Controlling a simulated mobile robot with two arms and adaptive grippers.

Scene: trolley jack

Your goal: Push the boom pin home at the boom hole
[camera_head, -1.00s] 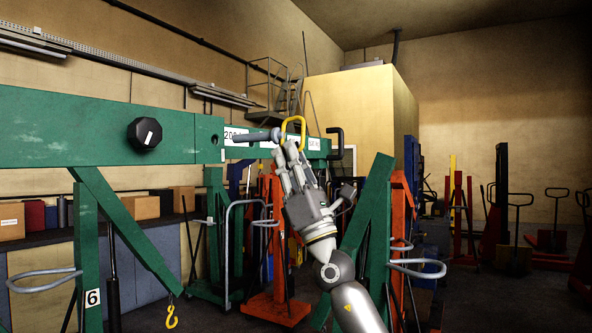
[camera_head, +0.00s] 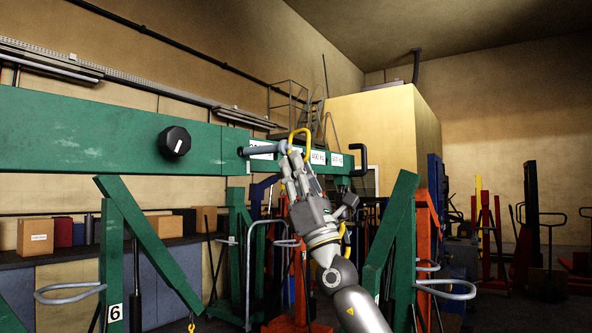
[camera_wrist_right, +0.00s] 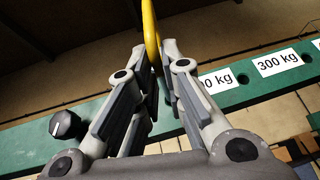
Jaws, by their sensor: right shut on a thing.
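The boom pin (camera_head: 262,149) is a grey rod with a yellow loop handle (camera_head: 300,134). My right gripper (camera_head: 290,158) is shut on the pin's handle end; the yellow handle also shows between the fingers in the right wrist view (camera_wrist_right: 152,35). The pin lies nearly level, its tip pointing left at the dark boom hole (camera_head: 241,152) in the green boom (camera_head: 90,145). The tip overlaps the hole's edge in the head view; I cannot tell whether it is inside. The boom also crosses the right wrist view (camera_wrist_right: 20,148). My left gripper is not in view.
A black knob (camera_head: 175,141) stands out from the boom left of the hole. White weight labels (camera_head: 319,157) mark the boom's right part. Green uprights and braces (camera_head: 390,245) stand below. Boxes (camera_head: 36,237) sit on a shelf at the left.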

